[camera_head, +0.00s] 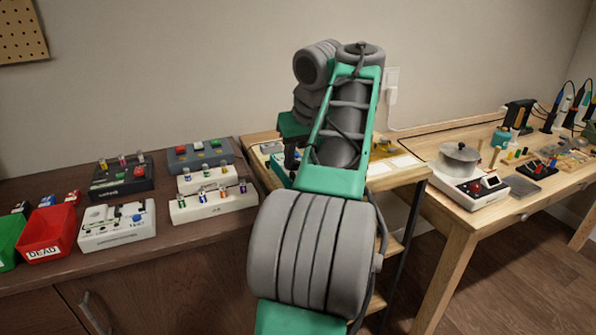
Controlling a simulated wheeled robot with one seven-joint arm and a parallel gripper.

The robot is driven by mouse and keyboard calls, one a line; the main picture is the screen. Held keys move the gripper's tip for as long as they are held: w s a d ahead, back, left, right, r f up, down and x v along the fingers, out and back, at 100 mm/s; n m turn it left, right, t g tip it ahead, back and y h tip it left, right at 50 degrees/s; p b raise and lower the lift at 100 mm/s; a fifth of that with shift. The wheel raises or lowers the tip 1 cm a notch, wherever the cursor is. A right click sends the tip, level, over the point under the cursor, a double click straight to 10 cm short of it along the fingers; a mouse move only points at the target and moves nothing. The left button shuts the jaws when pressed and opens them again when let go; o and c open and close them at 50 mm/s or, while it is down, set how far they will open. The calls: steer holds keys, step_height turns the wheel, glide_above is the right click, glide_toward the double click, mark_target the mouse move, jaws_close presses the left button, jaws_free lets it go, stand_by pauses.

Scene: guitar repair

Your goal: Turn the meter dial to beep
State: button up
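My gripper (291,158) is mostly hidden behind my own arm. Only a dark part that seems to belong to it shows, low over the small wooden stand, and I cannot tell whether its fingers are open or shut. A pale device (269,147) with a greyish face lies on that stand just left of it, partly covered by my arm. It may be the meter, but no dial or reading can be made out. I cannot tell whether my gripper touches anything.
The dark cabinet top (30,275) at left holds a white box with a blue knob (118,226), a red bin (47,233) marked DEAD, a green bin (8,240) and several component boxes. A wooden bench (440,205) at right holds a pot on a white unit (470,188) and tools.

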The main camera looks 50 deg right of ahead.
steer(key=shift+w+f, duration=0.1)
steer(key=shift+c, duration=0.5)
jaws_close()
